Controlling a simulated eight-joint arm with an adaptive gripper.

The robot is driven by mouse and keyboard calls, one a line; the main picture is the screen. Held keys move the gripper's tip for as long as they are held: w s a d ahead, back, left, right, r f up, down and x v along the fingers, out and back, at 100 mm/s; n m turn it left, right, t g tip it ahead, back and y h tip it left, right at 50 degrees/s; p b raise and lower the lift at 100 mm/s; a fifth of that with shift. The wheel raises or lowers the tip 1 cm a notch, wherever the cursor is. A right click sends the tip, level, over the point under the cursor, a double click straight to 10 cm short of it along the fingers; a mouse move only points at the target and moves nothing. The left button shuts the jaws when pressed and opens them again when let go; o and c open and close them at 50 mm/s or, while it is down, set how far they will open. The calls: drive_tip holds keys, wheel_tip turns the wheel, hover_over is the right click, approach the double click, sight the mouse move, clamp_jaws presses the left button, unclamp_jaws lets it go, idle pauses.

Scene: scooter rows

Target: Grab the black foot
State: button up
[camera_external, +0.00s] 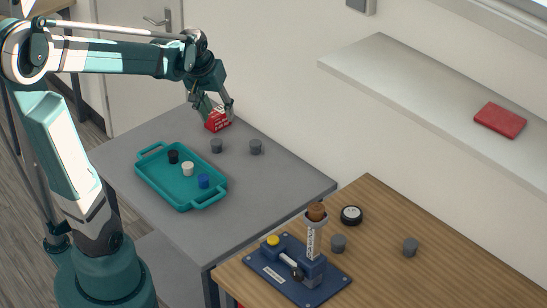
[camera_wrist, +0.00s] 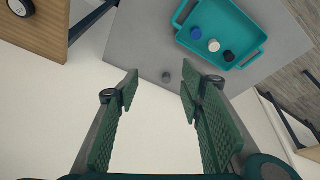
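The black foot (camera_external: 173,156) is a small dark cylinder standing in the teal tray (camera_external: 150,188), by the tray's far left end. It also shows in the wrist view (camera_wrist: 228,55), upper right, beside a white foot (camera_external: 188,169) and a blue foot (camera_external: 203,181). My gripper (camera_external: 217,105) is beyond the tray, near the table's back edge and away from the black foot. In the wrist view its fingers (camera_wrist: 160,92) are spread apart with nothing between them.
Two grey knobs (camera_external: 216,146) (camera_external: 256,147) stand on the grey table right of the tray. A wooden table (camera_external: 440,262) at right bears a blue fixture (camera_external: 316,290). A wall shelf (camera_external: 410,75) juts out.

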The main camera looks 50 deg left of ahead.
drive_tip(key=w+a+f+n+g+b, duration=0.1)
drive_tip(key=w+a+f+n+b, duration=0.1)
drive_tip(key=a+f, duration=0.6)
drive_tip(key=w+a+f+n+g+b, duration=0.1)
drive_tip(key=w+a+f+n, duration=0.15)
drive_tip(key=a+f, duration=0.45)
drive_tip(key=n+g+h+b, duration=0.1)
drive_tip(key=n+g+b, duration=0.1)
drive_tip(key=n+b, duration=0.1)
hover_over(173, 153)
wheel_tip(173, 153, down, 13)
drive_tip(key=shift+r, duration=0.2)
drive_tip(key=shift+f, duration=0.1)
drive_tip(key=shift+f, duration=1.2)
drive_tip(key=shift+f+b, duration=0.1)
drive_tip(key=shift+b, duration=0.2)
drive_tip(key=shift+a+f+b, duration=0.1)
drive_tip(key=shift+f+b, duration=0.45)
drive_tip(key=shift+f, duration=1.95)
